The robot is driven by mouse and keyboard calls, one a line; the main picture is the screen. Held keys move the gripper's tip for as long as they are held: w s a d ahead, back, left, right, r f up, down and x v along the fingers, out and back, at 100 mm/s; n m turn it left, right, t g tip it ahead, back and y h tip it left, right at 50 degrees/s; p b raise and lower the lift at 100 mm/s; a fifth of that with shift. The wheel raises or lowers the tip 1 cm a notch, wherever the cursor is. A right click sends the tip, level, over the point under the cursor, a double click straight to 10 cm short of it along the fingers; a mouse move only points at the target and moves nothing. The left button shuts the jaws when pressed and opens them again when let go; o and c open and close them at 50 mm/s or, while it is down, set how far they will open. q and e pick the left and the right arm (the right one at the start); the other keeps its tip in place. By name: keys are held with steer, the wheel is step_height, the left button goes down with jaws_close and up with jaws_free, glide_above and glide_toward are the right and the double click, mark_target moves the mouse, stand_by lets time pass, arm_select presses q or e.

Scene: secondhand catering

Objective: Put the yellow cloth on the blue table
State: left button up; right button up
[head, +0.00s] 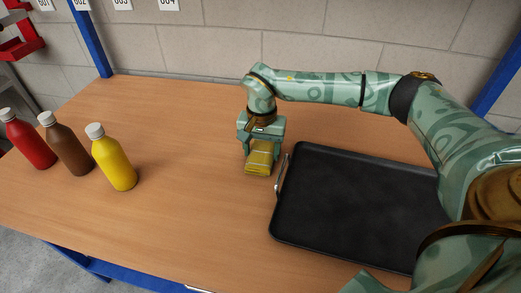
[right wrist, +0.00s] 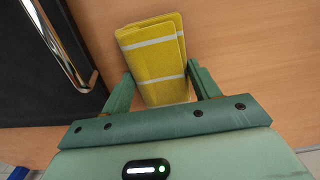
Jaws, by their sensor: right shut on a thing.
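The yellow cloth (head: 259,158) is a folded pad with pale stripes. My right gripper (head: 260,147) points down and is shut on it, just left of the black tray. In the right wrist view the cloth (right wrist: 155,52) sits between the two green fingers (right wrist: 160,77) and sticks out past them. The blue table (head: 190,151) has a wood-coloured top and blue legs and frame. The cloth is over or on this top; I cannot tell whether it touches. My left gripper is not in view.
A large black tray (head: 350,200) with a metal handle (head: 282,177) lies right of the cloth. Red (head: 28,140), brown (head: 66,146) and yellow (head: 113,160) bottles stand at the left. The wood between bottles and gripper is clear. A block wall (head: 220,45) is behind.

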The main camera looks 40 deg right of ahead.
mark_target(262, 152)
steer(key=o, duration=0.9)
steer(key=shift+o, duration=0.2)
arm_select(q)
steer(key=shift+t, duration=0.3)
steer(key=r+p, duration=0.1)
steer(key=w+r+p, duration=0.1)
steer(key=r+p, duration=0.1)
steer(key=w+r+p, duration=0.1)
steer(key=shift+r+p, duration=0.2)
steer(key=shift+p, duration=0.2)
arm_select(e)
step_height(262, 152, up, 12)
steer(key=shift+r, duration=0.1)
